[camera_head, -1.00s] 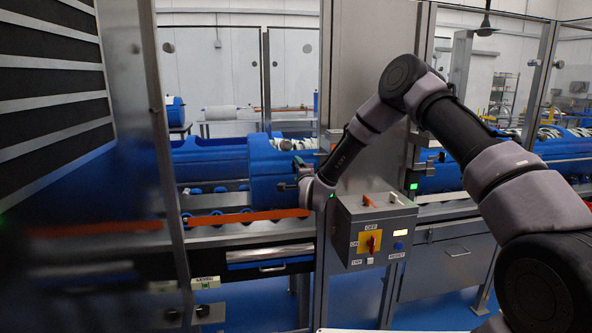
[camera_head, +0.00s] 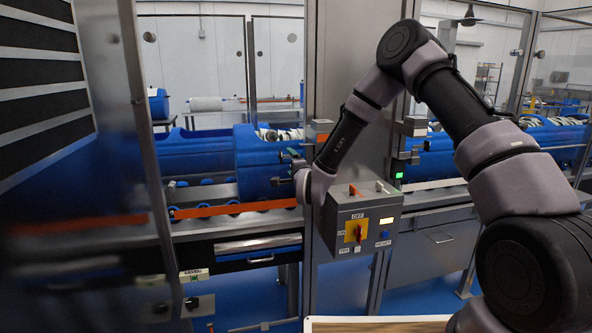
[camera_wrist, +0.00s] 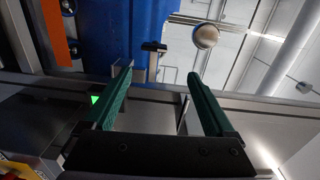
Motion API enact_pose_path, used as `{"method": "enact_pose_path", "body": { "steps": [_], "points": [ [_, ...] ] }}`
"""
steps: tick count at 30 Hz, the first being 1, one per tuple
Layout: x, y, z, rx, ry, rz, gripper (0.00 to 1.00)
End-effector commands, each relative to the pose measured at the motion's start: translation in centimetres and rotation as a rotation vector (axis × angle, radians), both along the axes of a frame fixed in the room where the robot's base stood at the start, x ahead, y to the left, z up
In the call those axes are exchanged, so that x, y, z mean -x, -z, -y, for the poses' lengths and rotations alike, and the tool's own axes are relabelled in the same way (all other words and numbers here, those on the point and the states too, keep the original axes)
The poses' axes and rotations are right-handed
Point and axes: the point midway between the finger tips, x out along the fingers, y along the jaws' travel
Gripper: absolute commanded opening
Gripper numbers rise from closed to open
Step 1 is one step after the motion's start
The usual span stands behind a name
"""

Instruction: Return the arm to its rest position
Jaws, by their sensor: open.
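My gripper (camera_wrist: 155,100) shows in the wrist view with its two green fingers apart and nothing between them. In the head view my gripper (camera_head: 291,167) is small and partly hidden by my own wrist, in front of the right end of a blue tub (camera_head: 255,162). Whether it touches the tub cannot be told there; in the wrist view the blue tub (camera_wrist: 128,30) lies beyond the fingertips. My arm is bent, with its elbow high at the right.
A control box (camera_head: 357,228) with a red-and-yellow switch is close below my wrist. A steel post (camera_head: 345,70) stands behind my arm. An orange bar (camera_head: 235,209) runs along the conveyor front.

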Motion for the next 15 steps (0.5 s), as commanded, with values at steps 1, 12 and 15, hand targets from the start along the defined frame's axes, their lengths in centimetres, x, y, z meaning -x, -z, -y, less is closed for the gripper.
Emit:
{"method": "enact_pose_path", "body": {
  "steps": [1,12,15],
  "points": [
    [-0.3,-1.8,0.6,0.032,-0.006,0.002,0.9],
    [1.8,-13.0,8.5,0.43,-0.076,-0.114,0.9],
    [3.8,-15.6,11.2,0.536,-0.093,-0.155,0.9]
  ]
}}
